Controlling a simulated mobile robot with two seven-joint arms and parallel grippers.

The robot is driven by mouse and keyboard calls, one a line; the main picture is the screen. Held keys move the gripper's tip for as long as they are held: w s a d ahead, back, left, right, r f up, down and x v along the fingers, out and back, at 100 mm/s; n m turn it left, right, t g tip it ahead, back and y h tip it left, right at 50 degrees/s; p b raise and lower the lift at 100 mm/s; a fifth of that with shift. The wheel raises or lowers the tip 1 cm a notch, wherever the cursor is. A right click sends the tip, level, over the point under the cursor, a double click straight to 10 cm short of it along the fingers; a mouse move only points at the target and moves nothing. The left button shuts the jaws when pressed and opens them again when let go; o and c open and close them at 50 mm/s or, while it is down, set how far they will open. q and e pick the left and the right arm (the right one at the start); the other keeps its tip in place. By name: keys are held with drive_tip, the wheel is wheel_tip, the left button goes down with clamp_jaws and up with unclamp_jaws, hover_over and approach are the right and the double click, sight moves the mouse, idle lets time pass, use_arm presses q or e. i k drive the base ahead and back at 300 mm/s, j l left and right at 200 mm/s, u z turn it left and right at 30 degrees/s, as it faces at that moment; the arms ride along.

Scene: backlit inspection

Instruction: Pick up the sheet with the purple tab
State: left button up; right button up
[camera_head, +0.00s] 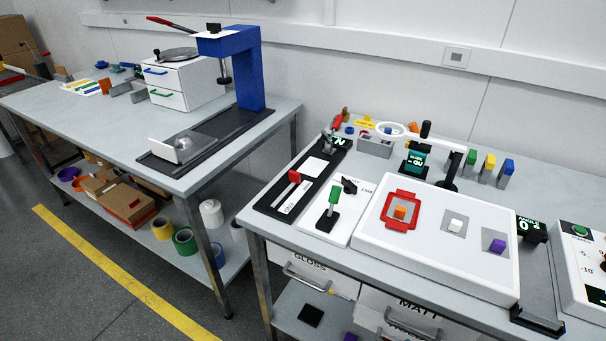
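A white box-like panel (400,248) with a flat top stands on the right workbench. On its right part lies a small grey sheet (489,236) with a purple tab (497,246). To its left is a grey sheet (449,231) with a white tab (455,225). Further left an orange tab (400,212) stands inside a red frame (388,224). Neither of my grippers shows in this view, and nothing touches the purple tab.
A black stand with an angle display (530,228) is right of the panel. A white magnifier-like arm (430,140) rises behind it. Blocks with green (471,156), yellow (489,162) and blue (507,167) tops stand at the back. A blue press (250,70) is on the left bench.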

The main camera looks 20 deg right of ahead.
sight(494, 241)
drive_tip(key=z, duration=1.5)
